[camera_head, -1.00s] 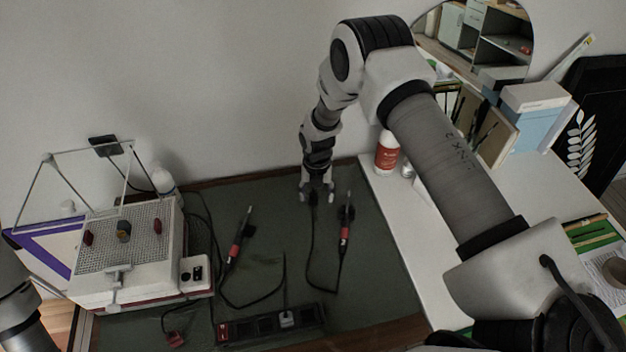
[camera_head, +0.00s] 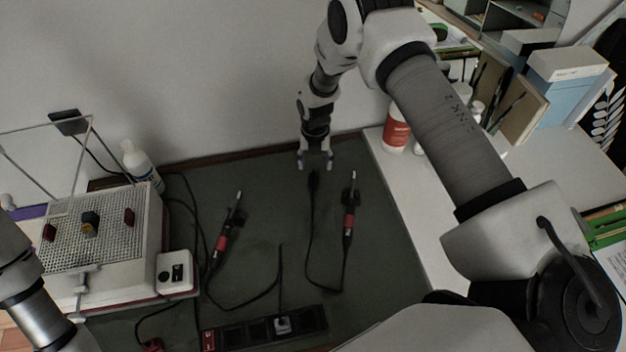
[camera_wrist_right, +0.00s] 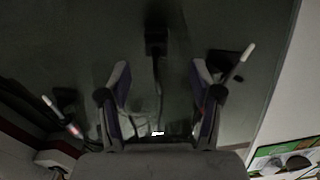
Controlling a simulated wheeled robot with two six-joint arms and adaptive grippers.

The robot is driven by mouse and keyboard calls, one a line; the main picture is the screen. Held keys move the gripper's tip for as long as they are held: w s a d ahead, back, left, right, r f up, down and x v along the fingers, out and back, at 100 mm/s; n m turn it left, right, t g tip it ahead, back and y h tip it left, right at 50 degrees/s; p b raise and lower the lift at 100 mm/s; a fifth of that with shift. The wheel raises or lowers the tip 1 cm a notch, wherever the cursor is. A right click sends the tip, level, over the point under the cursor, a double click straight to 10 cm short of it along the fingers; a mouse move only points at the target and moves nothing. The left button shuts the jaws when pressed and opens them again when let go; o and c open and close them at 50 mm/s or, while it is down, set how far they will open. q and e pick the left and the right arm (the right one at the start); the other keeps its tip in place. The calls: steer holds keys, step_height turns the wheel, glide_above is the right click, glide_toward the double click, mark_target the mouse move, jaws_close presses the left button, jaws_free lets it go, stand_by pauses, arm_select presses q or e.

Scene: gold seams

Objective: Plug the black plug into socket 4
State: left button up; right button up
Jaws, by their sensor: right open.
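The black plug (camera_head: 314,181) lies on the dark green mat, its cable running toward the front. My right gripper (camera_head: 316,165) is open and empty, just beyond the plug in the head view. In the right wrist view the plug (camera_wrist_right: 156,40) shows past the open fingertips (camera_wrist_right: 160,70), apart from both. The black power strip (camera_head: 245,335) lies at the mat's front edge, with a red switch at its left end. A light grey plug (camera_head: 282,325) sits in one of its sockets. I cannot read socket numbers. My left gripper is out of view; only part of that arm shows.
Soldering irons lie left (camera_head: 226,235) and right (camera_head: 349,215) of the plug. A white station with a perforated top (camera_head: 105,225) stands left. A red plug (camera_head: 152,345) lies at the front. A red-labelled bottle (camera_head: 396,130) stands right. The mat between plug and strip holds cables.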

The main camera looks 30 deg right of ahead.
mark_target(313, 175)
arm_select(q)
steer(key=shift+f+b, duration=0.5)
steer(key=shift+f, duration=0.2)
arm_select(e)
step_height(313, 175, down, 2)
steer(key=shift+f, duration=0.2)
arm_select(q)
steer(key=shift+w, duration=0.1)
arm_select(e)
steer(key=shift+w, duration=0.1)
steer(key=shift+f, duration=0.2)
arm_select(q)
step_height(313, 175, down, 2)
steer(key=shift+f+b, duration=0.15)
steer(key=shift+b, duration=0.95)
arm_select(e)
steer(key=f, duration=0.4)
steer(key=shift+a, duration=0.25)
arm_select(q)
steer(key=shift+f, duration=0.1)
arm_select(e)
steer(key=shift+w+f, duration=0.15)
steer(key=shift+f, duration=0.3)
steer(key=shift+r, duration=0.1)
steer(key=shift+r, duration=0.1)
steer(key=c, duration=1.2)
